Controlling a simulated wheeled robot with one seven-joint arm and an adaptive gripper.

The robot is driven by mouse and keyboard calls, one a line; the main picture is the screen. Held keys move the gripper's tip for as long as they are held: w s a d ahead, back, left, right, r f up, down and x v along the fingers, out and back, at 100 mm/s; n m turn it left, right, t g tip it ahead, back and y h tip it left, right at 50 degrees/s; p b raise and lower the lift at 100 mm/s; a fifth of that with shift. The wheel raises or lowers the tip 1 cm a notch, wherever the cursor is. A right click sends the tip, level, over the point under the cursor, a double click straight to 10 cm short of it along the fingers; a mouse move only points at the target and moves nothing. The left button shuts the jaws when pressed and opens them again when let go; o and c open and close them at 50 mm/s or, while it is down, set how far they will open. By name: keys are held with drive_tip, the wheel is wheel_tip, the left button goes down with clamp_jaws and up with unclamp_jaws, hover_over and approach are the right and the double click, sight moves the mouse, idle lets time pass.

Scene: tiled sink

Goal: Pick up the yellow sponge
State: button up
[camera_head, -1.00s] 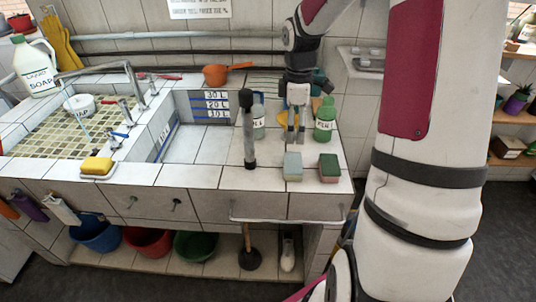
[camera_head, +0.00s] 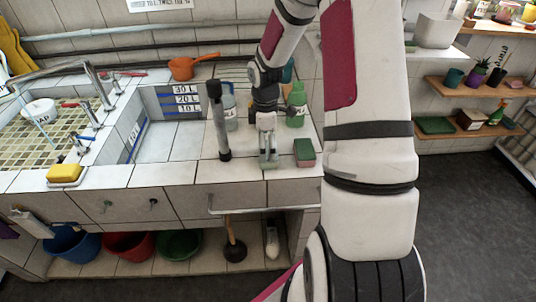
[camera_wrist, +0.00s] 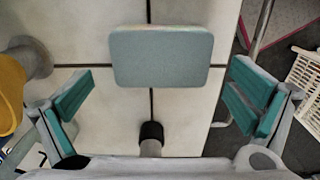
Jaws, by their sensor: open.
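The yellow sponge (camera_head: 66,173) lies flat on the tiled ledge at the sink's front left in the head view. It does not clearly show in the wrist view. My gripper (camera_head: 268,162) is far to its right, pointing down over the right part of the counter. Its fingers are spread wide with nothing gripped. In the wrist view my gripper (camera_wrist: 158,98) has teal finger pads on either side of a grey-green sponge (camera_wrist: 160,57), which lies on the tiles.
A green-and-red sponge (camera_head: 304,152) and a green bottle (camera_head: 296,104) are just right of my gripper. A dark upright rod (camera_head: 218,120) stands to its left, between it and the yellow sponge. A tap (camera_head: 75,72) arches over the sink.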

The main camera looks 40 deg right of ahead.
drive_tip(key=shift+f, duration=1.45)
drive_tip(key=shift+c, duration=0.6)
drive_tip(key=c, duration=0.8)
drive_tip(key=shift+r, duration=0.1)
drive_tip(key=shift+r, duration=0.55)
wheel_tip(320, 180, up, 2)
drive_tip(key=shift+r, duration=0.1)
drive_tip(key=s+a, duration=0.1)
drive_tip(key=s, duration=0.4)
drive_tip(key=s+a+r, duration=0.1)
drive_tip(key=s+a, duration=0.1)
drive_tip(key=s, duration=0.3)
drive_tip(key=s+a+p, duration=0.1)
drive_tip(key=s, duration=0.4)
drive_tip(key=shift+s+a+r, duration=0.2)
drive_tip(key=shift+s+r, duration=0.05)
